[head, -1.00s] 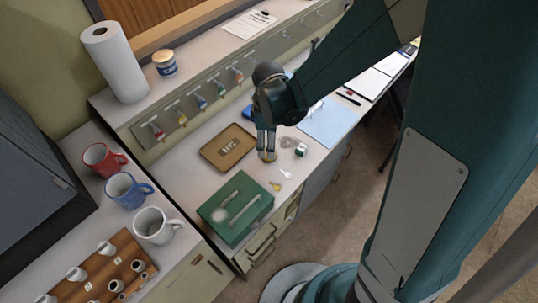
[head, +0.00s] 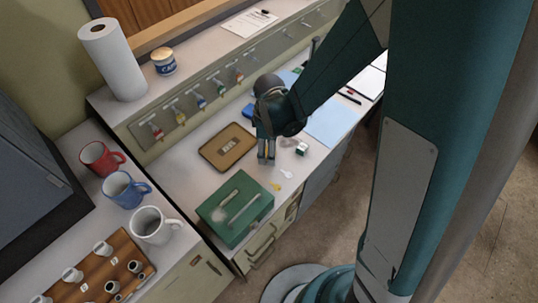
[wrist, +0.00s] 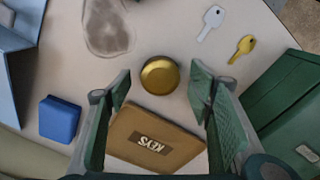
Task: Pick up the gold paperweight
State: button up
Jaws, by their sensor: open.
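The gold paperweight (wrist: 160,75) is a round, shiny gold disc lying on the desk in the wrist view. My gripper (wrist: 161,88) is open, with one finger to the left and one to the right of the paperweight. There is clear space between each finger and the disc, and nothing is held. In the head view my gripper (head: 266,158) points down over the desk, just right of the brown tray, and its fingers mostly hide the paperweight. I cannot tell the exact height of the fingertips above the desk.
The brown KEYS tray (wrist: 150,152) lies close by. A silver key (wrist: 212,20), a gold key (wrist: 242,47) and a green box (head: 236,208) are on the other side. A blue block (wrist: 59,118) and a clear round object (wrist: 108,28) lie nearby.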

jog(key=shift+f, duration=0.4)
jog(key=c, duration=1.2)
